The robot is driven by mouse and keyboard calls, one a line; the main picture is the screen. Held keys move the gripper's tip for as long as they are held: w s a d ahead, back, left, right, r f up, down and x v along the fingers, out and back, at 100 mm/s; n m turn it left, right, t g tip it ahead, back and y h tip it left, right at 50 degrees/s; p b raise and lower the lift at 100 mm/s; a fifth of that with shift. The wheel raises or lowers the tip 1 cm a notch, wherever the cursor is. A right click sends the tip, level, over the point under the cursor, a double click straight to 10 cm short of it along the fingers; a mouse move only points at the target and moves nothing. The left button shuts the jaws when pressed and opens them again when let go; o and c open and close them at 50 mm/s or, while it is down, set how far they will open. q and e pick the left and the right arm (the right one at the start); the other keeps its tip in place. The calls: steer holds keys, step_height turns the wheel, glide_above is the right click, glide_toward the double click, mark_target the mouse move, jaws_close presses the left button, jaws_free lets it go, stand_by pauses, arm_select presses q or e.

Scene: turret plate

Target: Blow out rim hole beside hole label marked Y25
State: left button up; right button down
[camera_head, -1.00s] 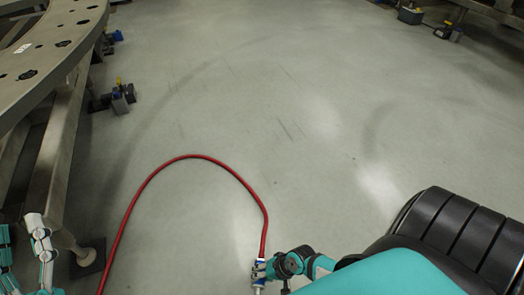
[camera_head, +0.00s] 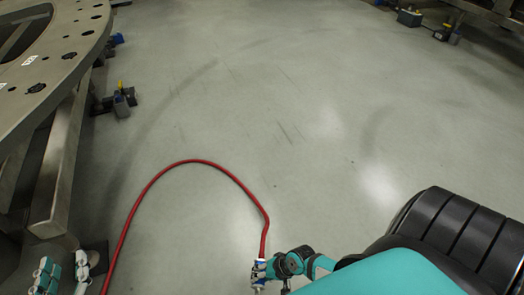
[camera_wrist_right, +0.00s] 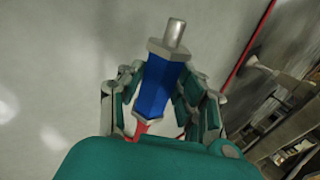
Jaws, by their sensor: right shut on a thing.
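The grey turret plate (camera_head: 62,62) fills the upper left of the head view, with dark rim holes (camera_head: 37,88) and small white labels (camera_head: 29,60) too small to read, so I cannot tell which is Y25. My right gripper (camera_head: 259,272) is shut on a blue air nozzle with a silver tip, low in the middle, well away from the plate. The right wrist view shows the nozzle (camera_wrist_right: 162,88) between the teal fingers. A red hose (camera_head: 190,161) runs from it. My left gripper (camera_head: 63,266) is at the bottom left, fingers apart and empty, below the plate.
A steel support leg (camera_head: 57,165) stands under the plate at the left, near my left gripper. Small dark clamp-like items (camera_head: 122,101) lie near its far side. The grey floor (camera_head: 300,110) in the middle is open. Other equipment (camera_head: 410,16) stands at the top right.

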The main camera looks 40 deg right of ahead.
steer(key=shift+r, duration=0.2)
arm_select(q)
steer(key=shift+s+a+f+g, duration=0.15)
steer(key=shift+f+g, duration=0.1)
steer(key=shift+f, duration=0.15)
steer(key=shift+s+a+f+g, duration=0.1)
steer(key=shift+f+g, duration=0.15)
steer(key=shift+f, duration=0.1)
arm_select(e)
steer(key=shift+w, duration=0.1)
